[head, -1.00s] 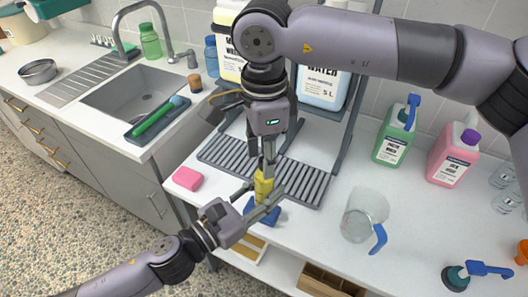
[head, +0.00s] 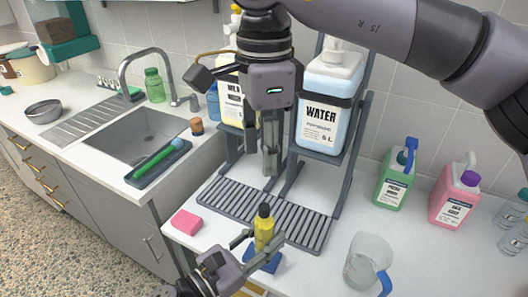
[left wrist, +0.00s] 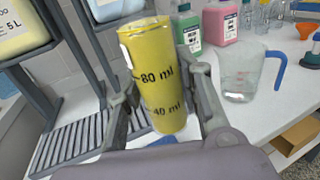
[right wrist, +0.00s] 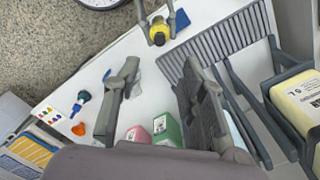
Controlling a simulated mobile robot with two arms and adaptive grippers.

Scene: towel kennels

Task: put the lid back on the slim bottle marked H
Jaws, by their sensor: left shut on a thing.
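In the left wrist view the bottle (left wrist: 155,85) bears 80 ml and 40 ml marks; no dark top is visible there. My left gripper (head: 258,240) is shut on the bottle from the front. In the right wrist view the bottle (right wrist: 158,34) lies beyond my fingers. My right gripper (right wrist: 158,95) is open and empty, above and behind the bottle. I see no separate loose lid.
A grey slatted rack (head: 225,200) with a WATER canister (head: 325,115) stands behind the bottle. A pink sponge (head: 186,221) lies left, a clear jug (head: 362,262) right. Green (head: 393,180) and pink (head: 455,200) bottles stand farther right. The sink (head: 140,130) is left.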

